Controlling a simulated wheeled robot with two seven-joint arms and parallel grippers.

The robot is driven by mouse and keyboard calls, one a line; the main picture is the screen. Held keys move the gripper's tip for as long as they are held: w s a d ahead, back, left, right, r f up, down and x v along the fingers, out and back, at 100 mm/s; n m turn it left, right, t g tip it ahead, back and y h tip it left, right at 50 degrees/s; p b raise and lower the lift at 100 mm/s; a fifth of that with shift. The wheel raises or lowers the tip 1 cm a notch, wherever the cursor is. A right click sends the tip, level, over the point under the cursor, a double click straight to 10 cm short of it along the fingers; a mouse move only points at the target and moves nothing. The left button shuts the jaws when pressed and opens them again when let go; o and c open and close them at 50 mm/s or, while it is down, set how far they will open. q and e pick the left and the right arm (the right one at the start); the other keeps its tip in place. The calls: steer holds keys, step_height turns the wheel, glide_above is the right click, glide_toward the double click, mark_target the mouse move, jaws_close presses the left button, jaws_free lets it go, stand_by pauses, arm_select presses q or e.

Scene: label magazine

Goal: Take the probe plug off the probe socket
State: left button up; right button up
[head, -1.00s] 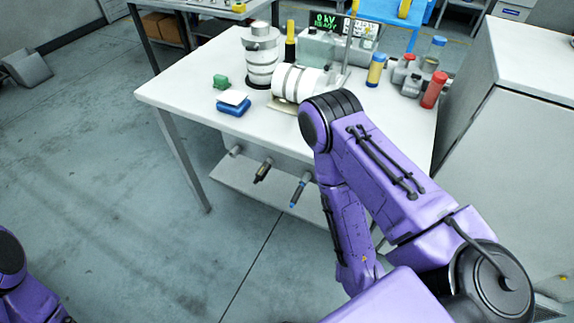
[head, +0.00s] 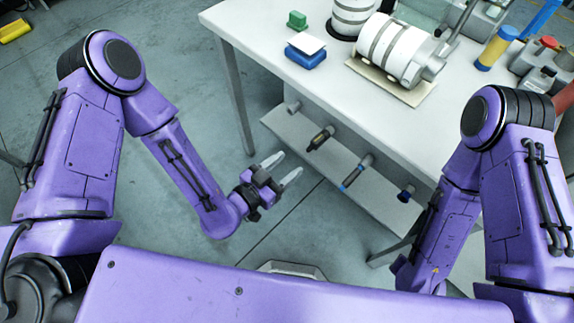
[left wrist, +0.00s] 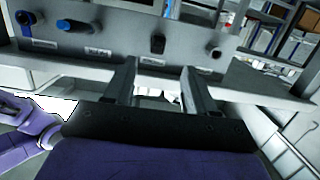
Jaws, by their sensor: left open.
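Several plugs or fittings stick out of the front panel under the bench: a plain grey one (head: 293,106), a black one with a yellowish band (head: 320,138), one with a blue band (head: 355,172) and a short dark blue one (head: 406,194). I cannot tell which is the probe plug; its socket is not distinguishable. My left gripper (head: 281,168) is open and empty, left of the panel and apart from it. In the left wrist view its fingers (left wrist: 160,80) point toward the panel, with the black fitting (left wrist: 157,43) beyond them. My right gripper is out of view.
The white bench (head: 272,25) stands above the panel, carrying a white ribbed cylinder (head: 392,48), a blue block (head: 306,57) and a green block (head: 297,19). A bench leg (head: 236,95) stands left of the panel.

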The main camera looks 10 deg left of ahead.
mark_target(312, 145)
arm_select(q)
steer(key=x, duration=0.3)
steer(key=p+x, duration=0.1)
steer(key=x, duration=0.2)
steer(key=r+p+x, duration=0.1)
steer(key=x, duration=0.3)
steer(key=shift+d, duration=0.1)
steer(key=shift+w+d+f, duration=0.15)
steer(key=shift+w+f, duration=0.05)
jaws_close()
steer(key=shift+f+p+v, duration=0.2)
steer(key=shift+p+v, duration=0.05)
steer(key=shift+v, duration=0.95)
steer(key=shift+f+p+v, duration=0.2)
steer(key=shift+p+v, duration=0.05)
steer(key=shift+v, duration=0.9)
